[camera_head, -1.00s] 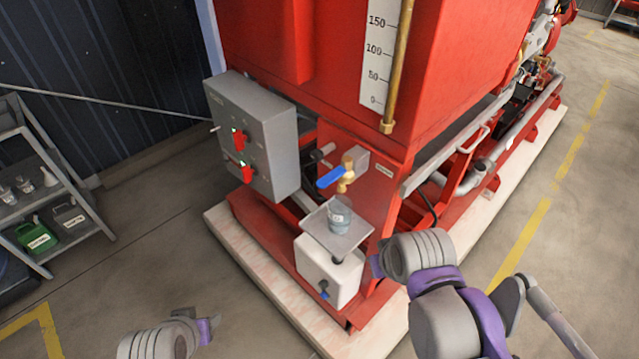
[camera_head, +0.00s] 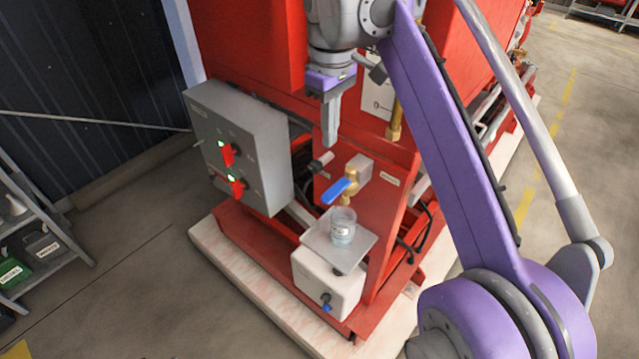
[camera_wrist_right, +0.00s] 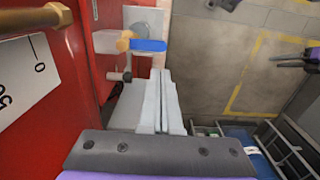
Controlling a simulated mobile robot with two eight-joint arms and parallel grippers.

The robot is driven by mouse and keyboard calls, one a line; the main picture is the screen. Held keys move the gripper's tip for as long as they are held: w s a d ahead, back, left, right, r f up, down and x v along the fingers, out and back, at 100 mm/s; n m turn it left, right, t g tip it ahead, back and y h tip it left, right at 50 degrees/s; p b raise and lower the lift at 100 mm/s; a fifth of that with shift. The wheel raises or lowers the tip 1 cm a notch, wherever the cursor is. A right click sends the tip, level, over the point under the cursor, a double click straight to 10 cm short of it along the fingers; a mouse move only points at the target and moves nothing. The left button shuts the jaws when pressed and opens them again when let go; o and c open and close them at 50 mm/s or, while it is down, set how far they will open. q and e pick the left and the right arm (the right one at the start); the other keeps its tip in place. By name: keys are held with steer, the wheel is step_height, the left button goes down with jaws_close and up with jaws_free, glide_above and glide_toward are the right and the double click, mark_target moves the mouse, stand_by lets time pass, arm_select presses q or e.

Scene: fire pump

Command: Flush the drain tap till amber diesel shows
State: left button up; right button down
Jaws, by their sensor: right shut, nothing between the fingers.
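The brass drain tap (camera_head: 351,178) with a blue lever (camera_head: 341,190) is on the red tank stand; its lever also shows in the right wrist view (camera_wrist_right: 148,45). A clear cup (camera_head: 343,228) stands below the spout on a small grey shelf (camera_head: 362,247). Its lower part looks pale bluish, and I see no amber. My right gripper (camera_head: 331,138) points down, above and slightly left of the tap, apart from it. Its fingers (camera_wrist_right: 161,98) are together and empty. A purple part of my left gripper (camera_wrist_right: 292,62) seems to show at the wrist view's right edge.
A grey control box (camera_head: 240,145) with red switches is left of the tap. A white container (camera_head: 326,287) with a small blue tap sits under the shelf. A rack (camera_head: 40,235) with cans stands far left. Floor in front is clear.

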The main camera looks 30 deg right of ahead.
mark_target(328, 197)
steer(key=shift+s, duration=0.1)
steer(key=shift+f, duration=0.1)
arm_select(q)
steer(key=shift+s+f+b, duration=0.2)
steer(key=shift+f+b, duration=0.2)
steer(key=shift+f, duration=0.15)
steer(key=shift+s+f+b, duration=0.2)
steer(key=shift+f+b, duration=0.15)
steer(key=shift+f, duration=0.2)
arm_select(e)
step_height(328, 197, down, 14)
steer(key=shift+r, duration=0.1)
